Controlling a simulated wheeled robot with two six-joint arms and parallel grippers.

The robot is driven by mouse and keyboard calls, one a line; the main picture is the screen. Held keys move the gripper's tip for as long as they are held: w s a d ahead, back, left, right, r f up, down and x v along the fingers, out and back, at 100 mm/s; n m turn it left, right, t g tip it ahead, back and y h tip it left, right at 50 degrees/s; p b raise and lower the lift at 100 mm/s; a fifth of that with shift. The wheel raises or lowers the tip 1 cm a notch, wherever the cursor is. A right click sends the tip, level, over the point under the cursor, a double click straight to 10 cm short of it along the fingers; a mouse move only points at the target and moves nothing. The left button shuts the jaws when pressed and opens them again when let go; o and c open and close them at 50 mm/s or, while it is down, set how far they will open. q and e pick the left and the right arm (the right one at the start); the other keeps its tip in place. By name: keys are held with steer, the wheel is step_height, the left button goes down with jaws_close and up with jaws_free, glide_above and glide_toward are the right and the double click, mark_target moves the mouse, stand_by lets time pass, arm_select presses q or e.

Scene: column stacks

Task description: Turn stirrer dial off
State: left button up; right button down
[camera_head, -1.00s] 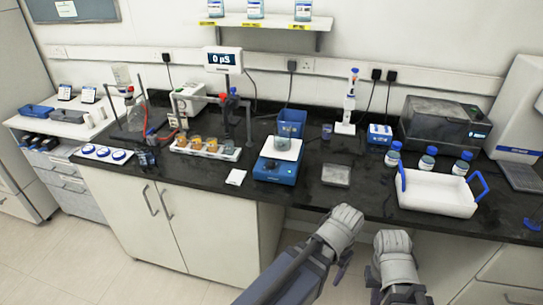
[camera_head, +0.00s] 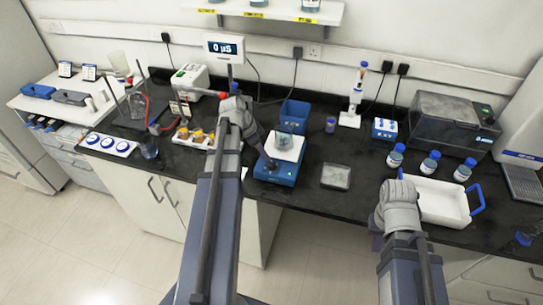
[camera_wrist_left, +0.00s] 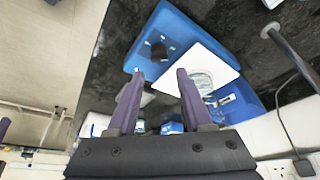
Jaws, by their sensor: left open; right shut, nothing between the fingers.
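The stirrer (camera_head: 279,172) is a blue box with a white top plate, and a glass beaker (camera_head: 286,141) stands on it. A small green light shows on its front. In the left wrist view, the stirrer's blue front (camera_wrist_left: 167,34) carries a dark dial (camera_wrist_left: 158,50). My left gripper (camera_wrist_left: 160,75) is open there, its two purple fingers apart on either side of the line to the dial. Contact is not visible. In the head view my left gripper (camera_head: 266,155) reaches down at the stirrer's left front. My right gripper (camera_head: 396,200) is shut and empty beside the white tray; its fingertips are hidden.
A white tray (camera_head: 440,203) with blue handles stands right, with several blue-capped bottles behind it. A blue bin (camera_head: 295,115) stands behind the stirrer. A rack of amber beakers (camera_head: 196,135) is to the left, partly behind my left arm. A grey square dish (camera_head: 336,176) lies right of the stirrer.

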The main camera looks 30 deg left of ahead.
mark_target(271, 163)
arm_select(q)
steer(key=shift+b+x, duration=3.65)
steer(key=shift+x, duration=0.35)
jaws_close()
